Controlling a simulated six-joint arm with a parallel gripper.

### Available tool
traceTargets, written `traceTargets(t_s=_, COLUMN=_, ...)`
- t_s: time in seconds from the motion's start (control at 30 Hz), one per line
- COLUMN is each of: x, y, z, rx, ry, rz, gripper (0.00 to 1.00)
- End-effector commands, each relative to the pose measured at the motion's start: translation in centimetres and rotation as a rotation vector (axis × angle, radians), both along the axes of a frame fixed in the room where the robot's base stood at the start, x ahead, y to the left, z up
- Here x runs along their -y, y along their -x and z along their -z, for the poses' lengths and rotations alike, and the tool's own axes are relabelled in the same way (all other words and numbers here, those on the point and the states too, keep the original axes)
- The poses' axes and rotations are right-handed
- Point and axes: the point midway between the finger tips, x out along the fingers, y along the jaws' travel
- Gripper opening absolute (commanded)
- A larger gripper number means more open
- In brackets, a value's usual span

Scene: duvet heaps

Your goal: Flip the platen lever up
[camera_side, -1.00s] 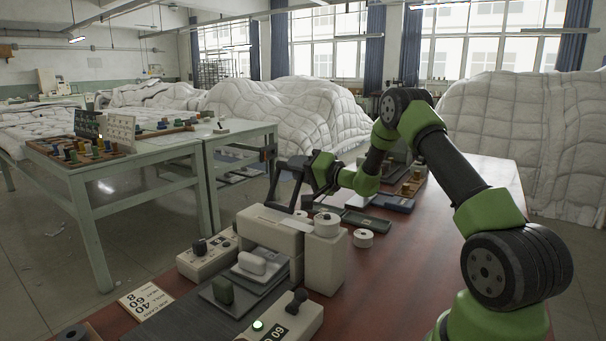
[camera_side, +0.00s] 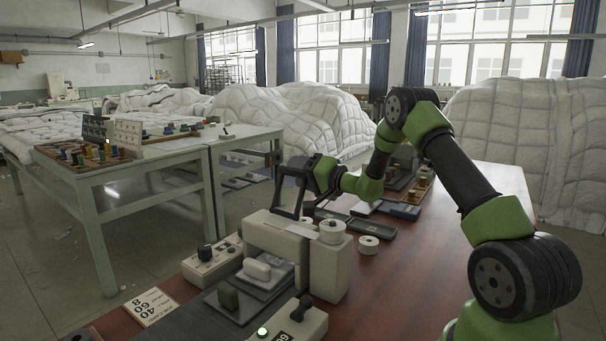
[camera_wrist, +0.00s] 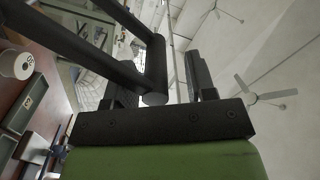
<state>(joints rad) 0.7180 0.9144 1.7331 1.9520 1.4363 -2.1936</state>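The platen lever is a dark U-shaped bar (camera_side: 277,196) rising from the back of the cream press (camera_side: 275,236). In the side view it stands raised above the press, tilted. My gripper (camera_side: 298,170) is at the lever's upper end, and its fingers are hard to separate from the bar there. In the wrist view my gripper (camera_wrist: 160,85) has its two dark fingers spread, with the lever bar (camera_wrist: 155,65) between them, nearer the left finger. A clear gap shows on the right, so the fingers are not closed on it. Exact contact cannot be told.
White rolls (camera_side: 332,230) sit on and beside the press. A knob box (camera_side: 211,262) and a box with a green light (camera_side: 290,325) flank it. A job card (camera_side: 150,306) lies in front. Trays (camera_side: 400,210) lie behind; the red tabletop (camera_side: 400,270) is clear at right.

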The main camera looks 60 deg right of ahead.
Motion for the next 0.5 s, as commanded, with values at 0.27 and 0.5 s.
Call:
traceTargets(t_s=0.27, x=-0.3, y=-0.1, z=0.3, rx=-0.01, ry=0.001, rz=-0.01, gripper=0.48)
traceTargets(t_s=0.5, x=-0.1, y=1.5, z=0.4, rx=-0.012, ry=0.001, rz=-0.006, gripper=0.48)
